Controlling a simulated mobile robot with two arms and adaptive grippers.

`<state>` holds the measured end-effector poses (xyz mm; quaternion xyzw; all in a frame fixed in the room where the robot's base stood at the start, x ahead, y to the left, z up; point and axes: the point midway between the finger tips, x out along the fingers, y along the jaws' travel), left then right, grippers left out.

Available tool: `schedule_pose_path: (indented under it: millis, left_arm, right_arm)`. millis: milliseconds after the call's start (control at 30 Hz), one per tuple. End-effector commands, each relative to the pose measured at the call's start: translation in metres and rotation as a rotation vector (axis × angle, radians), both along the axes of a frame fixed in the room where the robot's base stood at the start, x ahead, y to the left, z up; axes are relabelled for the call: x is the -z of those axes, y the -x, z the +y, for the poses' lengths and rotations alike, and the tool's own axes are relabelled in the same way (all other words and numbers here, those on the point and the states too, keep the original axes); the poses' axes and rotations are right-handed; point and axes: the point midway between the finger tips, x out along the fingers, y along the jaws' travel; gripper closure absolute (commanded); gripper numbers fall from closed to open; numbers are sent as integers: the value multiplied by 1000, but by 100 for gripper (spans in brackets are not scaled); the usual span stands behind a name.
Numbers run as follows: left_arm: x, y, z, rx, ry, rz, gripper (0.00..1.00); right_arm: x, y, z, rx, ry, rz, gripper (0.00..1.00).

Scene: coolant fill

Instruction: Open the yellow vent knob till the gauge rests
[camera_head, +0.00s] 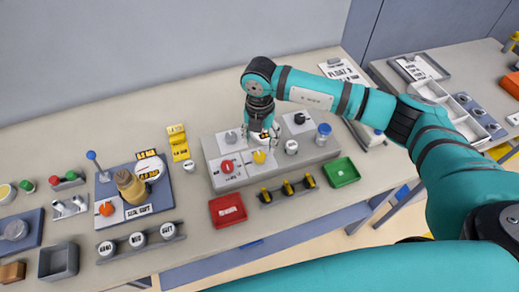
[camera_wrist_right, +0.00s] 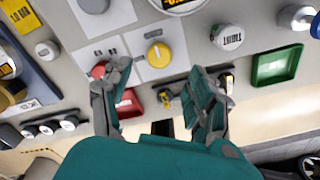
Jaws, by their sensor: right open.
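The yellow vent knob (camera_head: 259,157) sits on a white plate on the grey panel. It also shows in the right wrist view (camera_wrist_right: 158,54), beyond my fingertips. My right gripper (camera_head: 263,134) is over the panel, just behind the knob in the head view. In the right wrist view the gripper (camera_wrist_right: 164,80) has its fingers spread, with nothing between them. A round gauge (camera_wrist_right: 182,5) is cut off at the top of the wrist view, so its needle cannot be read. In the head view my gripper largely covers that spot. My left gripper is not in view.
A red knob (camera_head: 227,166) is left of the yellow one. A red tray (camera_head: 228,210), a rack of yellow-black pieces (camera_head: 287,189) and a green tray (camera_head: 342,171) lie in front of the panel.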

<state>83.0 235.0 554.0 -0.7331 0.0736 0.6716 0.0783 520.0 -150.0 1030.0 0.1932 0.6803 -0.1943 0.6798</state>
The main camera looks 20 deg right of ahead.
Motion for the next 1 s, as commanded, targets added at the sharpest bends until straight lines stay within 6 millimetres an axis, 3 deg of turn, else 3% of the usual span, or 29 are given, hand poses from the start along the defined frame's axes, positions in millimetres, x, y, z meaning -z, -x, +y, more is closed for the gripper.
schedule_pose_path:
  millis: [200,333,500,767,1000]
  left_arm:
    - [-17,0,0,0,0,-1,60]
    - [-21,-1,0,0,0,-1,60]
    - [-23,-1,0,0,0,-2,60]
    - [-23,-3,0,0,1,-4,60]
    - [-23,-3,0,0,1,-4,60]
  right_arm:
    - [43,2,1,0,0,4,41]
    - [61,0,1,-1,-1,2,41]
    - [73,0,1,-1,-2,0,41]
    - [75,0,1,-2,-2,0,41]
    - [75,0,1,-2,-2,0,69]
